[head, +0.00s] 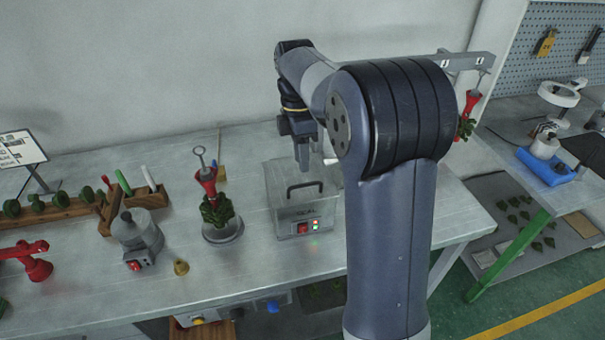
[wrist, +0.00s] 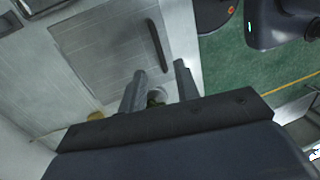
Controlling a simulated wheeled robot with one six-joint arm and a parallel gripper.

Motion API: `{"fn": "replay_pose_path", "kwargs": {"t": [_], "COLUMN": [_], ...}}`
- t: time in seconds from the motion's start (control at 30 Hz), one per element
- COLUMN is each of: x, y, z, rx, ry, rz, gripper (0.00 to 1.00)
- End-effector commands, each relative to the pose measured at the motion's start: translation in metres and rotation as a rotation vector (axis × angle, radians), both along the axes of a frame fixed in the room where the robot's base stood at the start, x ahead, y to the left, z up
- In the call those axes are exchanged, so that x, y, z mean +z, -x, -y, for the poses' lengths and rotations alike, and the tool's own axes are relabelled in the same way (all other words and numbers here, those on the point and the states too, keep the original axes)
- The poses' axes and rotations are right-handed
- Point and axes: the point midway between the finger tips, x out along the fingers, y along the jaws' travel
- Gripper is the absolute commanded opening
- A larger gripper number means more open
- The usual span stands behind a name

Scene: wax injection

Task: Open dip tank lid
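The dip tank (head: 304,223) is a grey metal box on the bench with a red switch and lit indicators on its front. Its lid (head: 282,180) is shut, with a dark bar handle (head: 305,187) on top. In the wrist view the lid (wrist: 100,40) and handle (wrist: 157,45) lie beyond my fingers. My gripper (head: 304,160) points down above the back part of the tank, behind the handle and apart from it. In the wrist view my gripper (wrist: 160,72) has its two fingers spread, with nothing held between them.
Left of the tank stand a red-topped holder with green wax pieces (head: 214,208), a grey pot (head: 138,236) and a small brass piece (head: 181,267). A wooden rack (head: 135,199) is farther left.

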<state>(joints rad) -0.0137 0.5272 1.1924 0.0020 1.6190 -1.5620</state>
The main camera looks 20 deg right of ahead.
Motion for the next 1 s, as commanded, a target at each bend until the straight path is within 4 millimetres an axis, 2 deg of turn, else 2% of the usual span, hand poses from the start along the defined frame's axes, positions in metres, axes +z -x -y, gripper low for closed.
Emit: {"fn": "replay_pose_path", "kwargs": {"t": [0.1, 0.3, 0.67, 1.0], "x": [-0.022, -0.046, -0.053, -0.053], "y": [0.005, 0.01, 0.011, 0.011], "z": [0.0, 0.0, 0.0, 0.0], "rx": [-0.001, -0.001, -0.001, -0.001], "ry": [0.0, 0.0, 0.0, 0.0], "rz": [-0.004, -0.001, 0.001, 0.001], "gripper": [0.31, 0.31, 0.31, 0.05]}}
